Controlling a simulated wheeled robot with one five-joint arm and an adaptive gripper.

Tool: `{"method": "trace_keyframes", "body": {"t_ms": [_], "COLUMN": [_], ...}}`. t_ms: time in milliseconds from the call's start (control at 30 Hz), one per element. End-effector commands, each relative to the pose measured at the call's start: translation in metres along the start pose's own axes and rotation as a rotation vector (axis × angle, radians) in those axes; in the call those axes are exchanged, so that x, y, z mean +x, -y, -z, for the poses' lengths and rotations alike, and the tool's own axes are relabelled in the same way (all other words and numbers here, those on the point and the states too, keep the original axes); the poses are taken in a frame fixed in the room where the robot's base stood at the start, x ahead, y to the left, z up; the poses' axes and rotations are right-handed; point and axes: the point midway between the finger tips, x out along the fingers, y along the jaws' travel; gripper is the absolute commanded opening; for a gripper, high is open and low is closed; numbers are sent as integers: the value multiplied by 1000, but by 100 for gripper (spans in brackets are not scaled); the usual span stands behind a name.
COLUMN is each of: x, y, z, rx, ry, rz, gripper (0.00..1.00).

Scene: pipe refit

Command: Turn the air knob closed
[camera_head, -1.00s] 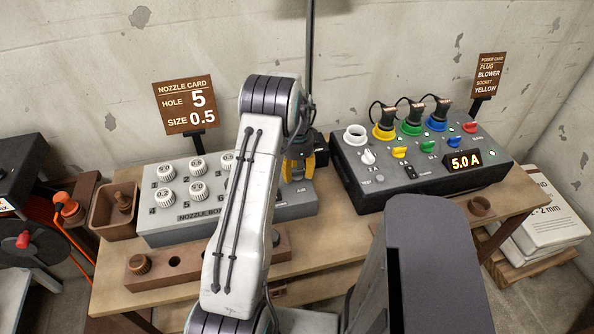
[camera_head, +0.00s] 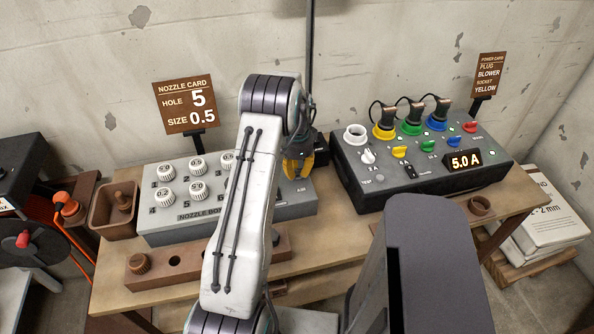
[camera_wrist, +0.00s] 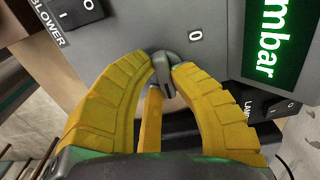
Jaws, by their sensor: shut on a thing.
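The air knob (camera_wrist: 164,72) is a small dark grey knob on a grey panel in the wrist view, with a "0" mark to its right. My gripper (camera_wrist: 163,58) has yellow fingers that close in on the knob from both sides, shut on it. In the head view my gripper (camera_head: 298,166) is at the right part of the grey nozzle box (camera_head: 210,218), beyond my arm. The knob itself is hidden in the head view.
In the wrist view a BLOWER switch (camera_wrist: 85,8) is at upper left, a green "mbar" display (camera_wrist: 277,38) at right, and another switch (camera_wrist: 275,107) below it. The dark power box (camera_head: 350,170) with colored plugs stands right of my gripper in the head view.

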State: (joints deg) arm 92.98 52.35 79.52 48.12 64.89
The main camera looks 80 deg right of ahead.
Motion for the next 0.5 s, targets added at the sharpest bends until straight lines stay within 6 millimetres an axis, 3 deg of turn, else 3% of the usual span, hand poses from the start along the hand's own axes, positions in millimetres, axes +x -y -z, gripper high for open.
{"method": "trace_keyframes", "body": {"t_ms": [267, 500], "x": [2, 3], "y": [0, 0], "z": [0, 1], "rx": [-74, -256], "ry": [0, 0], "rz": [0, 1], "gripper": [0, 0]}}
